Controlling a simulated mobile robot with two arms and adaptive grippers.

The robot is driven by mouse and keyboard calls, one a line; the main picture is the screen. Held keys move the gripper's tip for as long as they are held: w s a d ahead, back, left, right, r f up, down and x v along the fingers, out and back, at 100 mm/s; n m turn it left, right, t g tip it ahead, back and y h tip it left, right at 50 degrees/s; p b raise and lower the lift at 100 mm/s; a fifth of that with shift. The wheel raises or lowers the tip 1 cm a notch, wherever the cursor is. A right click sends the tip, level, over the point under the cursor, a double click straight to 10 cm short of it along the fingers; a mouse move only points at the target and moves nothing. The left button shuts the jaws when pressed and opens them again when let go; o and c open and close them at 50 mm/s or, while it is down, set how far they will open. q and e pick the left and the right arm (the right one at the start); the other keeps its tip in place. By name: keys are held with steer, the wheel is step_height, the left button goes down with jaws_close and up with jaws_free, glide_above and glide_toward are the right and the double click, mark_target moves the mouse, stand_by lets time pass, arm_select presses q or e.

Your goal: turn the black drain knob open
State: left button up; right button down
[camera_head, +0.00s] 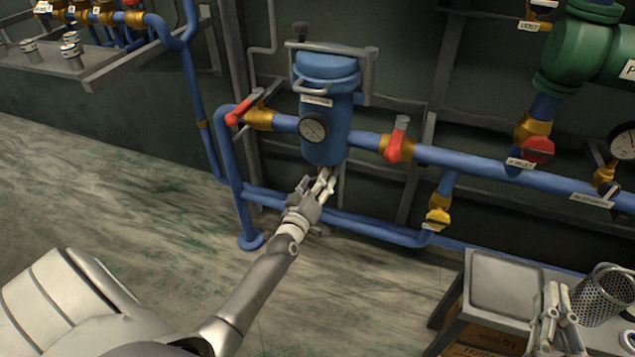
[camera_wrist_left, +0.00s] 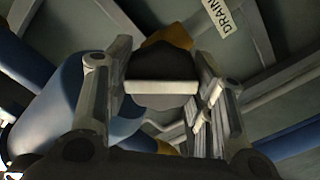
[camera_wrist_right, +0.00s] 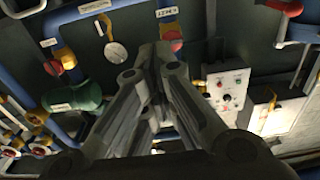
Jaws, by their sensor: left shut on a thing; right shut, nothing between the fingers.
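The black drain knob (camera_wrist_left: 160,66), with a pale bar across its face, sits between my left fingers in the left wrist view. Brass shows behind it, and a "DRAIN" label (camera_wrist_left: 216,14) is to its upper right. In the head view my left gripper (camera_head: 319,184) is right under the blue filter vessel (camera_head: 326,140) and hides the knob. My left gripper is shut on the knob. My right gripper (camera_head: 553,292) is shut and empty at the lower right, beside the perforated metal basket; its closed fingers (camera_wrist_right: 160,65) show in the right wrist view.
Blue pipes run either side of the vessel, with red-handled valves at left (camera_head: 240,108) and right (camera_head: 400,135). A lower pipe (camera_head: 370,228) passes behind my left gripper. A cart (camera_head: 503,283) with a perforated basket (camera_head: 604,292) stands at the lower right. The floor at left is clear.

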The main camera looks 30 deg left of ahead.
arm_select(q)
steer(key=shift+n, duration=0.9)
steer(key=n, duration=0.2)
steer(key=shift+f+n, duration=0.15)
steer(key=shift+n, duration=0.15)
steer(key=shift+a+n+b, duration=0.1)
steer(key=shift+n+b, duration=0.25)
steer(key=shift+n, duration=1.45)
arm_select(e)
steer(key=shift+a+r+t+y, duration=0.15)
steer(key=shift+r+t+y, duration=0.25)
steer(key=shift+r+t, duration=0.65)
steer(key=shift+r+g, duration=0.25)
arm_select(q)
steer(key=o, duration=1)
steer(key=shift+o, duration=0.2)
steer(key=v, duration=1.2)
